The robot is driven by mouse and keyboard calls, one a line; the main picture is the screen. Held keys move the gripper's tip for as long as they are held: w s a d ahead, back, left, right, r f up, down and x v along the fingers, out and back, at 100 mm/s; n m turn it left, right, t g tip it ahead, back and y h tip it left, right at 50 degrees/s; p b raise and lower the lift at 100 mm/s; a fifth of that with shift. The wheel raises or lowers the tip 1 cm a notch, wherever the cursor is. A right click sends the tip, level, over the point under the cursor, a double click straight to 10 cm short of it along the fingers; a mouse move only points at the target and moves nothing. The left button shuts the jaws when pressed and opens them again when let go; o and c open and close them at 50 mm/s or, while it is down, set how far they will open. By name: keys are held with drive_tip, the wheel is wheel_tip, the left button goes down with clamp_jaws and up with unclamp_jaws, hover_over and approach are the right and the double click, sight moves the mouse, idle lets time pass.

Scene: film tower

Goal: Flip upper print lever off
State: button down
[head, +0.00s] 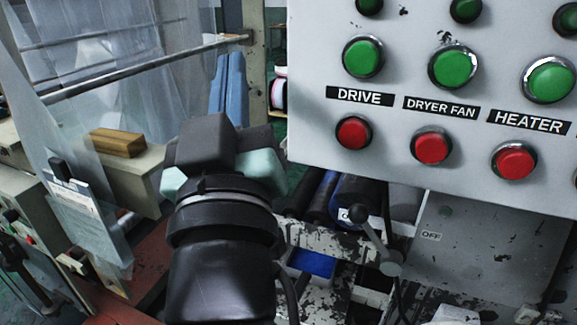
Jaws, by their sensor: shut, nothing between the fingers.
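The print lever (374,238) is a thin arm with a dark round knob, right of my gripper and below the control panel. It leans up and to the left from its grey pivot, with the knob in front of a partly covered white label starting with "O". A label reading "OFF" (431,236) is to the right of the lever. My gripper (218,143) is left of the lever and apart from it in the picture, pointing away from the camera. It is shut and empty, with its fingertips largely hidden by its own body.
A grey control panel (400,182) with green and red buttons overhangs the lever area at the upper right. Dark rollers (320,197) lie behind the lever. Clear film (110,55) hangs at the left, near a wooden block (117,143). A chipped white frame (310,236) runs beside my gripper.

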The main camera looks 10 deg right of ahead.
sight(376, 240)
drive_tip(key=w+d+f+n+g+h+p, duration=0.1)
drive_tip(key=d+f+n+g+h, duration=0.2)
drive_tip(key=f, duration=0.6)
drive_tip(key=w+d+f+n+g+h+p, duration=0.1)
drive_tip(key=d+f+n+g+h, duration=0.2)
drive_tip(key=f, duration=0.6)
drive_tip(key=s+f+n+g+p, duration=0.1)
drive_tip(key=s+f+n, duration=0.1)
drive_tip(key=f+n, duration=0.4)
drive_tip(key=s+d+f+n+g+p, duration=0.1)
drive_tip(key=s+f+n, duration=0.2)
drive_tip(key=f+n, duration=0.3)
drive_tip(key=shift+s+f+n, duration=0.15)
drive_tip(key=shift+s+n, duration=0.1)
drive_tip(key=shift+n, duration=0.35)
drive_tip(key=w+d+r+p, duration=0.2)
drive_tip(key=w+d+p, duration=0.3)
drive_tip(key=w+d, duration=0.3)
drive_tip(key=shift+d+r+p, duration=0.15)
drive_tip(key=shift+r+p, duration=0.1)
drive_tip(key=shift+p, duration=0.05)
drive_tip(key=shift+s+r, duration=0.1)
drive_tip(key=shift+r, duration=0.05)
